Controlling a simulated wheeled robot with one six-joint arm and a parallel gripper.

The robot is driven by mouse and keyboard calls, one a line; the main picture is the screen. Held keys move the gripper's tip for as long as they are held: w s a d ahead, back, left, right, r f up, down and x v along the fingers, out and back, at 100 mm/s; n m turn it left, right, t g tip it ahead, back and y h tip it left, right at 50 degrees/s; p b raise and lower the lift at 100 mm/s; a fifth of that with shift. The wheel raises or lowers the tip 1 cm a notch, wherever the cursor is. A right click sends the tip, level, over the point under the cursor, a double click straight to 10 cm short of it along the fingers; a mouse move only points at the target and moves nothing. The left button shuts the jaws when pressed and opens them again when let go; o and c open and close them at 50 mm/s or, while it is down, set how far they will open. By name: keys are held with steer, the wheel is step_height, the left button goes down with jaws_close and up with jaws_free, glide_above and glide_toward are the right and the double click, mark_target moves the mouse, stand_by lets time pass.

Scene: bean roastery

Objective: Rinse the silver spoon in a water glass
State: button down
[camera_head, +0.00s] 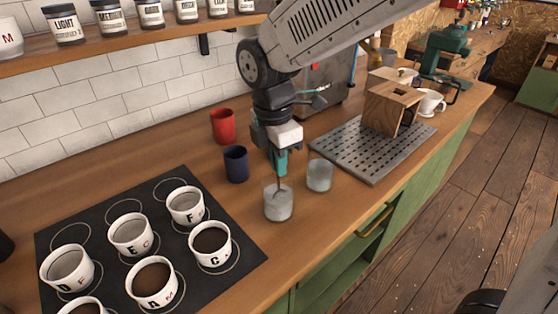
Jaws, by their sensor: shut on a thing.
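My gripper (281,170) points down above the counter, in the middle of the view. It is shut on the silver spoon (281,187), of which only a small, thin part shows below the jaws. The spoon's lower end is at or inside a clear water glass (278,206) directly below; how deep it reaches is unclear. A second water glass (320,176) stands upright just to the right and a little farther back, apart from the gripper.
A dark blue cup (236,164) and a red cup (223,126) stand left of the gripper. Several lettered cups, such as cup C (210,244), stand on a black mat (215,280). A perforated metal tray (362,165) bears a wooden stand (390,108) at the right.

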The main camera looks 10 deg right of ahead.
steer(key=shift+f, duration=0.1)
steer(key=shift+f, duration=0.3)
steer(key=shift+r, duration=0.15)
steer(key=shift+r, duration=0.25)
stand_by(0.4)
steer(key=shift+f, duration=0.4)
steer(key=shift+r, duration=4.35)
